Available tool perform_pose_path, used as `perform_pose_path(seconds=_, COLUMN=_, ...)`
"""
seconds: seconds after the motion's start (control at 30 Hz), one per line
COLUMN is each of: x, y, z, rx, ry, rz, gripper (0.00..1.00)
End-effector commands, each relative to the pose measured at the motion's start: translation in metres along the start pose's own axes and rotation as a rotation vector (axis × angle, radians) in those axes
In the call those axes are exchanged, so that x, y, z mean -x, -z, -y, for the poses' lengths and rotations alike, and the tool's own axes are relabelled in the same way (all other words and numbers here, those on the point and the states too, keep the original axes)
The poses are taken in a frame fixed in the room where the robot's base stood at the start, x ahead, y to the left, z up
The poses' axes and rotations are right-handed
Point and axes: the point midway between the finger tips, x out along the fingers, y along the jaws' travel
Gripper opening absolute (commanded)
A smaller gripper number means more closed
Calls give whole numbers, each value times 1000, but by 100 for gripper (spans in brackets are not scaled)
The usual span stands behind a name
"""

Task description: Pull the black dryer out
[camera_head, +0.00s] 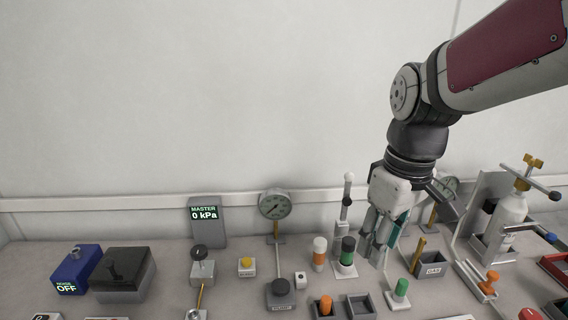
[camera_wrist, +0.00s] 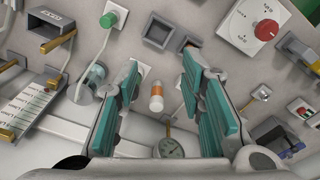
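The black dryer appears to be the upright black cylinder with a green band (camera_head: 348,251) in the head view. It stands on a small white base with a pale rod behind it. My gripper (camera_head: 377,257) points down just right of it in that picture; whether they touch is not clear. In the wrist view my gripper (camera_wrist: 162,68) is open, with its teal-padded fingers apart. A white and orange cylinder (camera_wrist: 156,96) shows in the gap, further off. I cannot make out the black cylinder in the wrist view; the left finger may hide it.
The white and orange cylinder (camera_head: 319,254) stands left of the black one. A dial gauge (camera_head: 275,204) rises behind it. Two grey bins, one empty (camera_head: 361,307), lie in front. A green-topped knob (camera_head: 401,290) and a labelled grey bin (camera_head: 432,266) are to the right.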

Motion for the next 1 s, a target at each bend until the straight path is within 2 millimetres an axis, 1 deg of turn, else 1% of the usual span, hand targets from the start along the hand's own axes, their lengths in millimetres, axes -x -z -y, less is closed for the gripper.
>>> perform_pose_path(seconds=0.03, x=3, y=14, z=-10, rx=36, ry=11, rz=-1, gripper=36)
perform_pose_path(seconds=0.1, x=0, y=33, z=-23, rx=97, ry=20, rz=-13, gripper=36)
perform_pose_path(seconds=0.2, x=-8, y=57, z=-39, rx=172, ry=32, rz=-34, gripper=36)
perform_pose_path(seconds=0.3, x=-16, y=75, z=-52, rx=231, ry=41, rz=-54, gripper=36)
perform_pose_path(seconds=0.4, x=-23, y=86, z=-60, rx=268, ry=45, rz=-68, gripper=36)
perform_pose_path(seconds=0.5, x=-27, y=91, z=-64, rx=288, ry=47, rz=-76, gripper=36)
perform_pose_path(seconds=0.67, x=-39, y=94, z=-65, rx=294, ry=48, rz=-78, gripper=36)
perform_pose_path(seconds=0.77, x=-53, y=94, z=-63, rx=293, ry=49, rz=-76, gripper=36)
perform_pose_path(seconds=1.0, x=-96, y=97, z=-61, rx=292, ry=50, rz=-75, gripper=36)
